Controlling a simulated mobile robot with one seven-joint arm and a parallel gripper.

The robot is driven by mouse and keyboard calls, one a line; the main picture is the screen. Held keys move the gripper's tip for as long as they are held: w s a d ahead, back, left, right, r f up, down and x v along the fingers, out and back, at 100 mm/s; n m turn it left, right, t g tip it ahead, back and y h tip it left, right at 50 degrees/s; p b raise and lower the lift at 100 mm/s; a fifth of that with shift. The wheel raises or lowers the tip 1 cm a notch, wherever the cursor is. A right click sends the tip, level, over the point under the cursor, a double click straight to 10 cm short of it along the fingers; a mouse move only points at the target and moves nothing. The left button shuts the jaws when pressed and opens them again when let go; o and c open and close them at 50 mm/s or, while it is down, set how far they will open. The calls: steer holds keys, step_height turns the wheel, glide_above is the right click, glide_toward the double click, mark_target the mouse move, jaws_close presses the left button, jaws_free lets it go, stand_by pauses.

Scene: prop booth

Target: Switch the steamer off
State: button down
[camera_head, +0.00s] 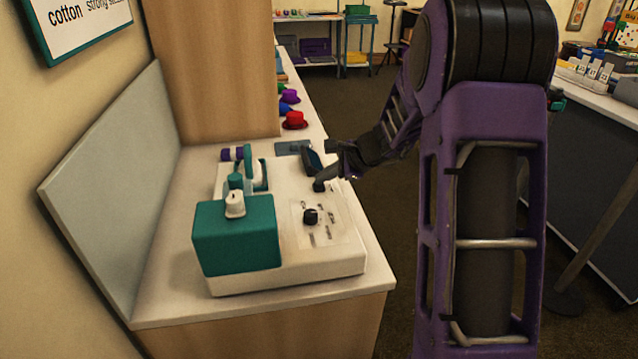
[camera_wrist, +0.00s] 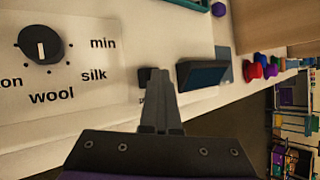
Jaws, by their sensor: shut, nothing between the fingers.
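The steamer is a white-based unit (camera_head: 290,272) with a teal tank (camera_head: 236,237), standing on the counter. Its black dial (camera_head: 311,216) sits on a pale label plate; in the wrist view the dial (camera_wrist: 41,45) has a white pointer line and the words min, silk and wool around it. A small black switch or knob (camera_wrist: 146,73) sits at the unit's edge with a label mostly hidden by my fingers. My gripper (camera_wrist: 161,76) is shut and empty, its tips right by this black part; I cannot tell whether they touch. In the head view my gripper (camera_head: 322,183) reaches from the right.
A dark blue tilted block (camera_wrist: 203,73) stands just beyond the black part. A red hat (camera_head: 294,120), a purple hat (camera_head: 290,96) and other small items line the counter behind. A grey panel and wooden wall bound the left and back. Open floor lies right.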

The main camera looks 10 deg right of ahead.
mark_target(323, 186)
steer(key=shift+r+p, duration=2.2)
steer(key=shift+r, duration=0.85)
